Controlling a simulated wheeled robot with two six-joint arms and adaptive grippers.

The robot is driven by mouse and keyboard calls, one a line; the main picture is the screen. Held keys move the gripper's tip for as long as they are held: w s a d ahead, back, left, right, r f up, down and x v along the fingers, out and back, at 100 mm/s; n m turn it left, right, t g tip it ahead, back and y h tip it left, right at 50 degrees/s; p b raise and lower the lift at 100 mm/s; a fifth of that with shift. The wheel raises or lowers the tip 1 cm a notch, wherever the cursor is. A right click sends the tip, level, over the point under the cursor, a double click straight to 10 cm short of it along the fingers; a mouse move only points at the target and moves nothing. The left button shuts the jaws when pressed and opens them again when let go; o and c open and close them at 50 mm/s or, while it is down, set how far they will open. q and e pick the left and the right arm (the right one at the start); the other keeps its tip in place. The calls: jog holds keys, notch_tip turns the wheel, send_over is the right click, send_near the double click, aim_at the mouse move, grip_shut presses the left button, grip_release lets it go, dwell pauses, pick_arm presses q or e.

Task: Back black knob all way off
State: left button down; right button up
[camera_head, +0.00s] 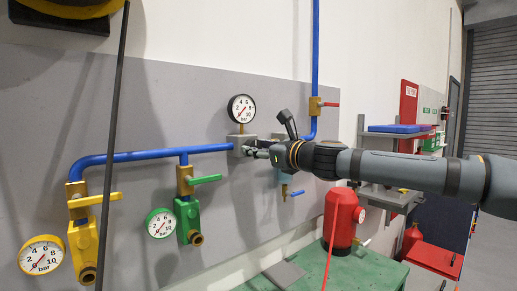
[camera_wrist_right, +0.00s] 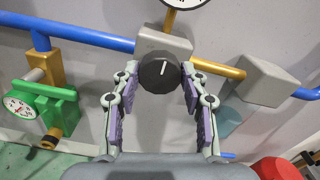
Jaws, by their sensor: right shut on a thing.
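The black knob (camera_wrist_right: 160,74) is on the front of a grey block (camera_wrist_right: 166,44) in the right wrist view, with a white line on its face pointing nearly straight up. My right gripper (camera_wrist_right: 161,76) has a finger on each side of the knob and is shut on it. In the head view my right gripper (camera_head: 258,151) reaches the grey block (camera_head: 240,142) from the right, and the knob is hidden behind it. My left gripper does not show.
A black-rimmed gauge (camera_head: 241,108) sits above the block. Blue pipe (camera_head: 140,155) runs left to green (camera_head: 189,220) and yellow (camera_head: 83,250) valves with gauges. A red tank (camera_head: 341,217) stands below my right arm on a green table (camera_head: 365,272).

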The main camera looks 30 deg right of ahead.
jog(key=o, duration=1.2)
jog(key=shift+c, duration=0.2)
